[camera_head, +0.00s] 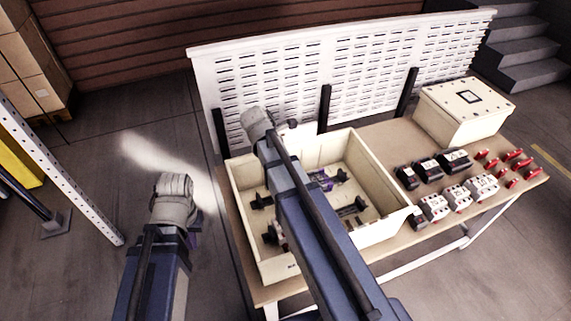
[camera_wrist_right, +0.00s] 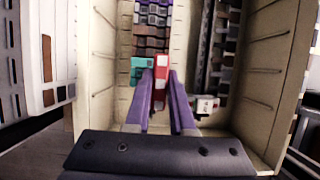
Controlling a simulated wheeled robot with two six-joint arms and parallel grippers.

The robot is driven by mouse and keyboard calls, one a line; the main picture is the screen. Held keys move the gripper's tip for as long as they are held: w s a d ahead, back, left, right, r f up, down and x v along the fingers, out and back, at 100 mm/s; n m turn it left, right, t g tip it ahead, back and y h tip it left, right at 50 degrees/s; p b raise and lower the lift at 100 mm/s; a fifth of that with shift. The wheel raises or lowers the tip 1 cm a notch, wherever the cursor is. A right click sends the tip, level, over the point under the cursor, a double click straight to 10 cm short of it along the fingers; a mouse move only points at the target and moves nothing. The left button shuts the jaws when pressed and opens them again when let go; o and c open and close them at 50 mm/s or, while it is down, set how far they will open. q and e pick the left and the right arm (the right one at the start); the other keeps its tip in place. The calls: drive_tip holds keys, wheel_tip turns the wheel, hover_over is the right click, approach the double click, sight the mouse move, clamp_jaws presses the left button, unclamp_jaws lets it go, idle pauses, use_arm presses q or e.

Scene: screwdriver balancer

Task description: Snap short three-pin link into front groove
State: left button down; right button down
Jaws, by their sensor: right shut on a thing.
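In the right wrist view my right gripper (camera_wrist_right: 162,84) has its two purple fingers shut on a small red-and-white piece (camera_wrist_right: 161,66), likely the short three-pin link. Its pins cannot be made out. The piece is in front of a row of dark modules (camera_wrist_right: 152,30) inside the enclosure box (camera_wrist_right: 262,75); I cannot tell whether it touches them. The front groove cannot be made out. In the head view my right arm covers much of the box. My left gripper (camera_head: 194,241) shows only as a purple bit beside its arm, left of the table; its fingers are hidden.
A teal piece (camera_wrist_right: 141,68) sits beside the held piece. On the table (camera_head: 375,133), right of the box, are black devices (camera_head: 426,168), white devices (camera_head: 458,197) and several red pieces (camera_head: 513,154). A closed cream box (camera_head: 440,118) and a slotted panel (camera_head: 290,85) stand behind.

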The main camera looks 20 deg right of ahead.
wheel_tip(320, 180, down, 12)
drive_tip(key=b, duration=1.1)
drive_tip(key=shift+f, duration=0.1)
drive_tip(key=shift+f+b, duration=0.35)
drive_tip(key=shift+b, duration=0.15)
drive_tip(key=shift+a+f, duration=0.1)
idle(0.3)
idle(1.1)
drive_tip(key=shift+w+a+f+b, duration=0.1)
drive_tip(key=shift+f+b, duration=0.1)
drive_tip(key=shift+b, duration=0.3)
idle(1.8)
